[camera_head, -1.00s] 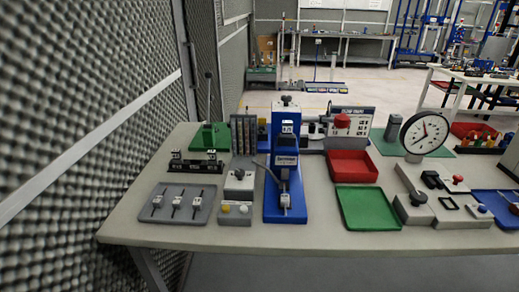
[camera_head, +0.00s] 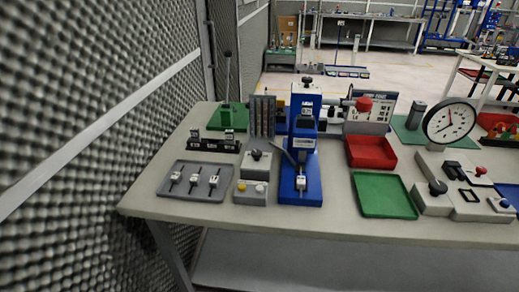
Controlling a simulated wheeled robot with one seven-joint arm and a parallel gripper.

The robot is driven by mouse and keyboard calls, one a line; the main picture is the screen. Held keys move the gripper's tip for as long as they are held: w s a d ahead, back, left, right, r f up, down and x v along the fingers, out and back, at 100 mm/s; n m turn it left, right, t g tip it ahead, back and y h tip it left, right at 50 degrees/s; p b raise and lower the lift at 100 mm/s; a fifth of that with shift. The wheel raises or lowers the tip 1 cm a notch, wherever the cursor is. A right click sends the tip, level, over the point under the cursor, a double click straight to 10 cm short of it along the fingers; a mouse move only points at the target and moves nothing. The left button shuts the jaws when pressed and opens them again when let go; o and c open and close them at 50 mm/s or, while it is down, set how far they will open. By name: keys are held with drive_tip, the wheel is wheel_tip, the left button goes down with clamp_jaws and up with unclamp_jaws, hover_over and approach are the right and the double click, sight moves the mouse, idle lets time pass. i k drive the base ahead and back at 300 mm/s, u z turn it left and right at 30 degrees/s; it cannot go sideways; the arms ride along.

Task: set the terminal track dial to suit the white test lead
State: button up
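A blue press (camera_head: 312,182) with a side lever stands upright near the middle of the table. A small white-topped block (camera_head: 300,183) sits on its base. A grey box with a black knob (camera_head: 257,155) is just left of the press; the knob's setting is too small to read. In front of it is a box with a yellow button and a white button (camera_head: 251,192). A dark grey tray (camera_head: 187,190) at left holds three small white blocks with thin dark pins or leads. I cannot tell which of these is the white test lead. My gripper is not in view.
A green tray (camera_head: 384,208) and a red tray (camera_head: 371,164) lie right of the press. A round gauge (camera_head: 449,122) stands farther right. A black rack (camera_head: 214,146) and a green-based lever (camera_head: 228,118) are at back left. A foam wall (camera_head: 90,120) borders the left side.

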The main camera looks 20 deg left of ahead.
sight(255, 154)
drive_tip(key=k, duration=0.5)
drive_tip(key=u, duration=0.7)
drive_tip(key=i, duration=0.9)
drive_tip(key=u, duration=0.35)
